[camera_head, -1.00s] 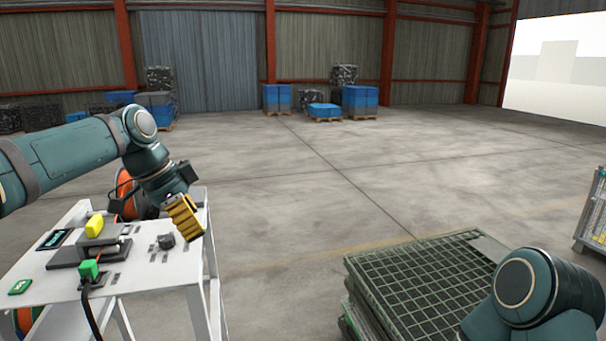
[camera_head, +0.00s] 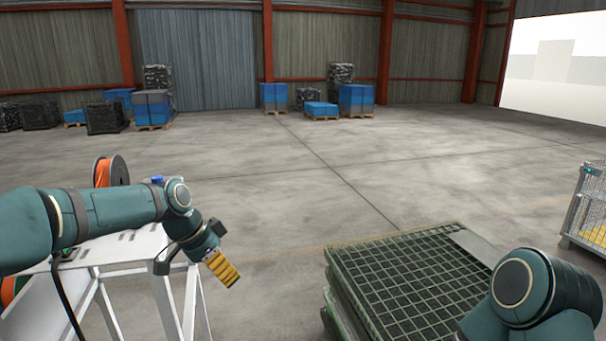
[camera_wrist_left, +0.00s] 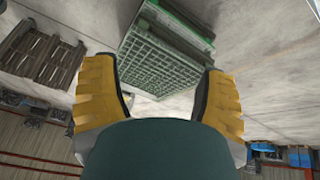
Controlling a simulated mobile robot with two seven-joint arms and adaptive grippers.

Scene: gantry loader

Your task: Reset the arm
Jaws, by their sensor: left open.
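My left arm (camera_head: 112,209) comes in from the left and reaches past the right edge of the white cart. My left gripper (camera_head: 224,270), with yellow fingers, hangs beyond the cart and points down to the right. In the left wrist view the two yellow fingers (camera_wrist_left: 160,95) are spread apart with nothing between them. My right arm (camera_head: 535,295) shows as a teal joint at the lower right; its gripper is out of view.
The white cart (camera_head: 135,250) stands at the left, an orange spool (camera_head: 105,172) behind it. A green grid-topped pallet stack (camera_head: 400,285) stands at front centre-right. A wire cage (camera_head: 588,215) is at the right edge. Blue crates (camera_head: 355,97) stand far back. The middle floor is clear.

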